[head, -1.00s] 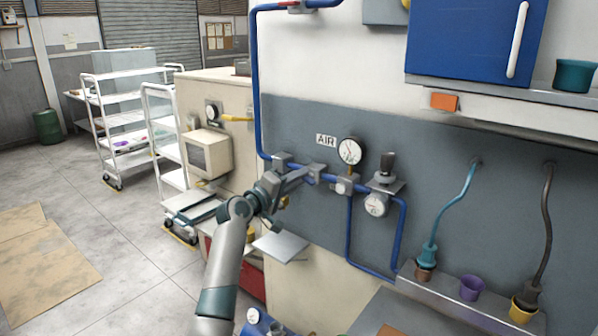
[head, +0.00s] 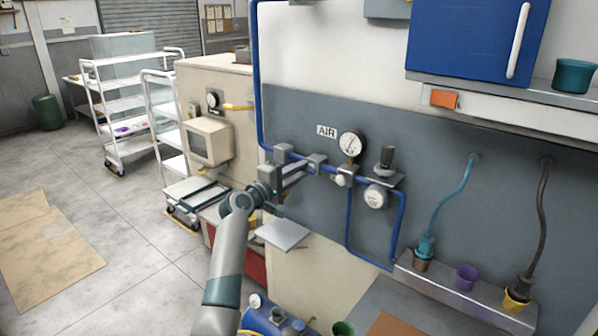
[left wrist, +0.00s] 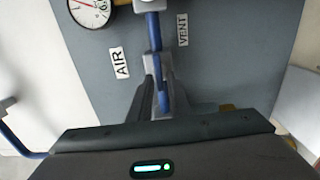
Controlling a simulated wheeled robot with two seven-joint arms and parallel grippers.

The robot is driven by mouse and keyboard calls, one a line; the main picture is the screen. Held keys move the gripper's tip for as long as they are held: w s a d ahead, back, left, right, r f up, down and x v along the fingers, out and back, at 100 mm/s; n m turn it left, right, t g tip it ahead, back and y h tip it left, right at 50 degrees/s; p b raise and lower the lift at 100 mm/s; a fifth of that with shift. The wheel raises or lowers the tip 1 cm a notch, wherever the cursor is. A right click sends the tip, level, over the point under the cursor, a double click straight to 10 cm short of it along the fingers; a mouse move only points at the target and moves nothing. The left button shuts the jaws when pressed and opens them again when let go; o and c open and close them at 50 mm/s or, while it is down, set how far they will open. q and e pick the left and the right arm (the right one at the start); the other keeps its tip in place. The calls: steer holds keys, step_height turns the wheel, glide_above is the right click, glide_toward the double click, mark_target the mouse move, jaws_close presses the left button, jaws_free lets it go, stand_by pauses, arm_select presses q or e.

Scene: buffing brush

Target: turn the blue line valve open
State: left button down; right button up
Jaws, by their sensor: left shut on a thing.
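The blue air line (head: 258,80) runs down the wall and then right, below the AIR label (head: 327,131). My left gripper (head: 308,166) is at the line, left of the round pressure gauge (head: 351,144). In the left wrist view its fingers (left wrist: 160,85) are shut on a narrow blue bar (left wrist: 162,102), which looks like the valve's handle. The bar lies roughly in line with the blue pipe (left wrist: 153,30) beyond it. The fingers hide most of the valve body. My right gripper is not in view.
A ledge (head: 460,292) with coloured cups and hanging hoses is at lower right. A beige cabinet (head: 215,85) and white carts (head: 115,110) stand at left. Open floor lies at far left.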

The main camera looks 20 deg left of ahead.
arm_select(q)
steer(key=c, duration=1.9)
jaws_free()
steer(key=shift+o, duration=0.2)
steer(key=b+v, duration=0.6)
steer(key=v, duration=1.1)
steer(key=shift+s, duration=0.15)
steer(key=shift+a, duration=0.1)
